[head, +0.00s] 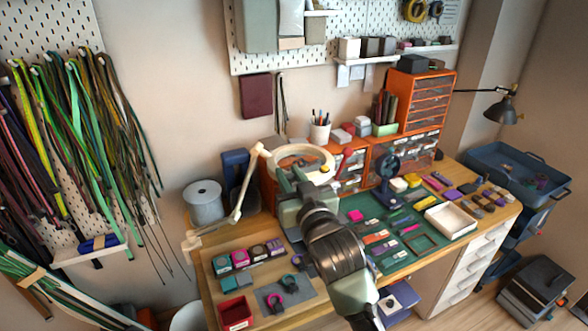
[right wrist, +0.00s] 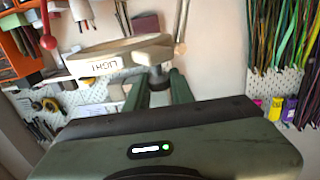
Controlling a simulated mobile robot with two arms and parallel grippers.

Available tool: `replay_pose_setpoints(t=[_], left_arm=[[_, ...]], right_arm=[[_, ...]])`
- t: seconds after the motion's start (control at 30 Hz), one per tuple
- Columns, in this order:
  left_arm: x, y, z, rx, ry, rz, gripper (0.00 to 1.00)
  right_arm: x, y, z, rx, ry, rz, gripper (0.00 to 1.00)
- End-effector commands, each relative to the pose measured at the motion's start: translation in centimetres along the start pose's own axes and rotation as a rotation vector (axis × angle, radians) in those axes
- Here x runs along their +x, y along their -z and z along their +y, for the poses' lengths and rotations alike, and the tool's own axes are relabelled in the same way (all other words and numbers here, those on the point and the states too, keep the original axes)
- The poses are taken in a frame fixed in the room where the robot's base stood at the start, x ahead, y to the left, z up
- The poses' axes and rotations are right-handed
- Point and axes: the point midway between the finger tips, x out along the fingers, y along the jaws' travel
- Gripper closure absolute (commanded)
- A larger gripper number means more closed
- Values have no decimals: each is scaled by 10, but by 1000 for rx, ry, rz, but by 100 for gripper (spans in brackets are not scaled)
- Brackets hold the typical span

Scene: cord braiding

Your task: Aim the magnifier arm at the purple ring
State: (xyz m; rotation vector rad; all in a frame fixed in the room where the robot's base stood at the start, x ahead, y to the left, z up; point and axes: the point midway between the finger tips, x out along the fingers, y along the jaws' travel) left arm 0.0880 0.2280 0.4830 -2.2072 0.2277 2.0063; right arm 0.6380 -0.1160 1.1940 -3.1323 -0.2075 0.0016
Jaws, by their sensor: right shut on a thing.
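The magnifier arm (head: 238,200) is a cream jointed arm rising from the left end of the table. Its round cream head (head: 303,152) is tilted above the table, and its rim, marked LIGHT, shows in the right wrist view (right wrist: 100,65). My right gripper (head: 284,180) is shut on the grip beside the magnifier head; in the right wrist view the fingers (right wrist: 158,90) close around a dark stem. A small magenta-purple ring (head: 276,299) lies on a grey mat, front left; its exact shape is too small to tell. My left gripper is out of view.
A red tray (head: 235,313) and several small coloured boxes stand near the mat. A dark blue fan-like stand (head: 388,175) and a white tray (head: 451,220) are on the green mat. Orange drawer units (head: 415,100) line the back; cords hang at left.

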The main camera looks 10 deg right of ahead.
Motion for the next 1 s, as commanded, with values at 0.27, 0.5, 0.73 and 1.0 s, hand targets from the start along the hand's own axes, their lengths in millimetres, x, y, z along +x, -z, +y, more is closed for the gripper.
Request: replay_pose_setpoints(t=[0.27, 0.5, 0.73, 1.0], left_arm=[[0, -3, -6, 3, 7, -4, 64], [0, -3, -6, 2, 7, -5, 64], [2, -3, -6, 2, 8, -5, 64], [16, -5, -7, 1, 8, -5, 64]], right_arm=[[0, 0, 0, -1, -1, 1, 100], [0, 1, 0, -2, -1, 1, 57], [-4, 0, 1, -2, -2, 2, 57], [-46, -2, 0, -1, 0, 2, 57]])
